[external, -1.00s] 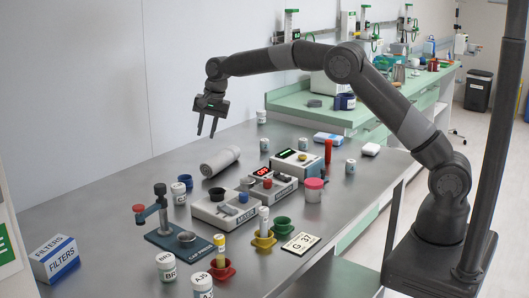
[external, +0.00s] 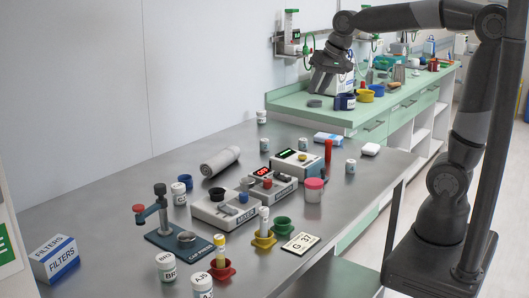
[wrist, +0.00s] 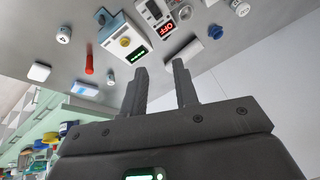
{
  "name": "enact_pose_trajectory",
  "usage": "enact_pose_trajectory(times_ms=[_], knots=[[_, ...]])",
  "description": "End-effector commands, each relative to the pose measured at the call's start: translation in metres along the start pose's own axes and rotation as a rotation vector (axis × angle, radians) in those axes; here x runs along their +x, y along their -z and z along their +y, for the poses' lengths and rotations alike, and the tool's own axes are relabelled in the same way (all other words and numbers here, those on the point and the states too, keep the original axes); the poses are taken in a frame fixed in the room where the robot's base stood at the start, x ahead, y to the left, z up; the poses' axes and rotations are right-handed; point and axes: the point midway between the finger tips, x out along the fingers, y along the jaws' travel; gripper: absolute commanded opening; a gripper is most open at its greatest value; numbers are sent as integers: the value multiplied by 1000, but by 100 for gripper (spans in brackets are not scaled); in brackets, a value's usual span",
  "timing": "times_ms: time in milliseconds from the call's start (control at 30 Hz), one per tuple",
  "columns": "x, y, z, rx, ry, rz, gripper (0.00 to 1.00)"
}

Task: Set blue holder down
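A dark blue holder (external: 186,181), a small round cup, stands on the steel table at the back left, by a white jar with a blue lid (external: 178,194). A blue cup-like thing in the wrist view (wrist: 215,31) seems to be this holder. Another blue holder (external: 345,102) stands on the green counter, beside a yellow one (external: 365,96). My gripper (external: 320,88) is raised in front of the counter, well away from the blue holder on the steel table. In the wrist view my gripper (wrist: 160,66) has its fingers apart with nothing between them.
Red (external: 222,270), yellow (external: 264,239) and green (external: 282,226) holders stand at the front of the steel table (external: 110,205). Grey devices (external: 225,209), a lying grey cylinder (external: 220,161) and jars fill the middle. The table's left rear is clear.

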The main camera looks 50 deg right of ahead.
Motion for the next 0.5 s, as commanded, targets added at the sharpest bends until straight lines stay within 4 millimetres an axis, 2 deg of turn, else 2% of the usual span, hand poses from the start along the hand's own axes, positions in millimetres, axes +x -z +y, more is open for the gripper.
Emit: enact_pose_trajectory(times_ms=[33, 100, 300, 400, 500], knots=[[-8, -18, 11, -31, -1, 14, 27], [-14, -41, 24, -78, -6, 28, 27], [-19, -107, 60, -215, -25, 68, 27], [-16, -134, 74, -271, -37, 83, 27], [-12, -153, 83, -313, -46, 94, 27]])
